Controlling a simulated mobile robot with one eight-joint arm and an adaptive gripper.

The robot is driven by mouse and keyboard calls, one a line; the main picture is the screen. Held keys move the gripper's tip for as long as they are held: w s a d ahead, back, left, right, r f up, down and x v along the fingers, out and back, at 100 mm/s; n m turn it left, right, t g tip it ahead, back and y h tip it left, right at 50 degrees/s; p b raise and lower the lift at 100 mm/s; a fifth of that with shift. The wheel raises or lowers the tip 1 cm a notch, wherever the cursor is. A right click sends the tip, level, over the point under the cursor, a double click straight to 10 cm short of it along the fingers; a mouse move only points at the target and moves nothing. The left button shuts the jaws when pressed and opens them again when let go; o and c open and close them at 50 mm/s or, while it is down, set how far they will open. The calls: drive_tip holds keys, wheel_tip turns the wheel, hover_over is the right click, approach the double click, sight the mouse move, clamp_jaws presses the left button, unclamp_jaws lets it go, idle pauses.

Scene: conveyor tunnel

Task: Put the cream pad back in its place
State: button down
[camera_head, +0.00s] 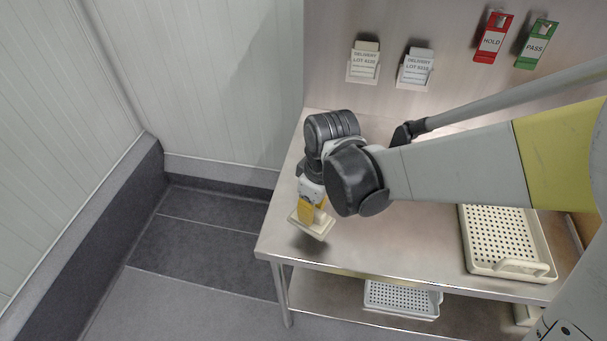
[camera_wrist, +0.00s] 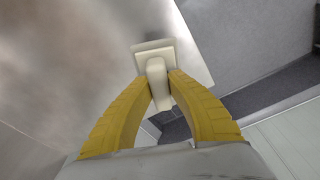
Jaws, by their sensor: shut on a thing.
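The cream pad (camera_head: 312,225) is a flat cream plate with a raised grip on its back. In the head view it hangs under my gripper (camera_head: 312,208), above the left front part of the steel table (camera_head: 366,245). In the wrist view the yellow fingers of my gripper (camera_wrist: 161,84) are shut on the pad's grip, and the plate of the pad (camera_wrist: 190,58) spreads beyond the fingertips. The pad looks clear of the table top, slightly tilted. Which place belongs to the pad cannot be told from these views.
Two holders with delivery cards (camera_head: 364,62) (camera_head: 415,68) are on the back wall, beside a red HOLD tag (camera_head: 493,38) and a green PASS tag (camera_head: 537,44). A perforated cream tray (camera_head: 508,266) stands at the table's right. A white tray (camera_head: 402,301) sits on the lower shelf.

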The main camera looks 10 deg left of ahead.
drive_tip(key=a+f, duration=0.1)
drive_tip(key=a, duration=0.1)
drive_tip(key=shift+s+a+f+b, duration=0.2)
drive_tip(key=shift+a+f+b, duration=0.1)
drive_tip(key=shift+a+f, duration=0.1)
drive_tip(key=shift+f+b, duration=0.9)
drive_tip(key=shift+f, duration=1)
drive_tip(key=shift+f, duration=0.25)
drive_tip(key=c, duration=1.4)
unclamp_jaws()
drive_tip(key=shift+r, duration=0.15)
